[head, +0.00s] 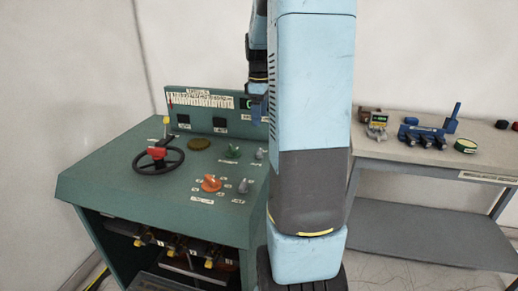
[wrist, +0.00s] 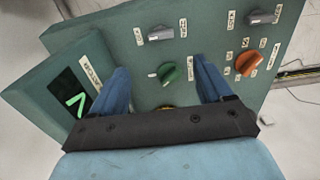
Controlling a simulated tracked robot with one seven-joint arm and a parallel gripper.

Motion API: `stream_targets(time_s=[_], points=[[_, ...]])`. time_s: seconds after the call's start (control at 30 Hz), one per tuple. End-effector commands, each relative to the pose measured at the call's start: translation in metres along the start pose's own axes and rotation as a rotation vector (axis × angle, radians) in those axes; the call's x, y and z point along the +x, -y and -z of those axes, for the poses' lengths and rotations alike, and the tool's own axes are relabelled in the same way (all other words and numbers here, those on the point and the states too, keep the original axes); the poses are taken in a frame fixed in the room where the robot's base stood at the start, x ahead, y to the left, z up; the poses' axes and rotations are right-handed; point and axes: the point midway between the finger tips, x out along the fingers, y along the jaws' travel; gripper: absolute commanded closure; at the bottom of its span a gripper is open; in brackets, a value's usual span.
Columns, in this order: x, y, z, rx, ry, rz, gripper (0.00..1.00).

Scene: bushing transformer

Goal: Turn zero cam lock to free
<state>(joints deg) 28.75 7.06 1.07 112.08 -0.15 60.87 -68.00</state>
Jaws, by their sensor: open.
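The green console (head: 120,185) carries a green knob (head: 232,152), an orange knob (head: 211,183) and two grey knobs, one upper (head: 260,154) and one lower (head: 243,186). In the wrist view, my gripper (wrist: 161,66) is open, its blue fingers apart. The green knob (wrist: 172,72) shows between the fingertips, with no visible contact. The upper grey knob (wrist: 160,33) lies beyond them; the orange knob (wrist: 248,63) is to the right. In the head view, my arm hides part of the console's right side.
The console also has a black handwheel (head: 158,160) with a red centre and a raised back panel with a green-lit display (wrist: 72,98). A side table (head: 400,155) at right holds several small items. The console's front left top is clear.

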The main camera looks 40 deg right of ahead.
Motion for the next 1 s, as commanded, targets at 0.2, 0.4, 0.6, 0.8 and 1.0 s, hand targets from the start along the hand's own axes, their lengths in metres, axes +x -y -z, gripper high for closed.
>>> stream_targets(time_s=[0.2,0.4,0.6,0.8,1.0], points=[[0.028,0.001,0.000,0.000,0.001,0.004,0.21],[0.064,0.001,0.000,0.001,0.001,0.004,0.21],[0.098,0.001,0.000,0.001,0.001,0.003,0.21],[0.123,0.001,0.000,0.001,0.001,0.002,0.21],[0.133,0.001,0.000,0.001,0.000,0.000,0.21]])
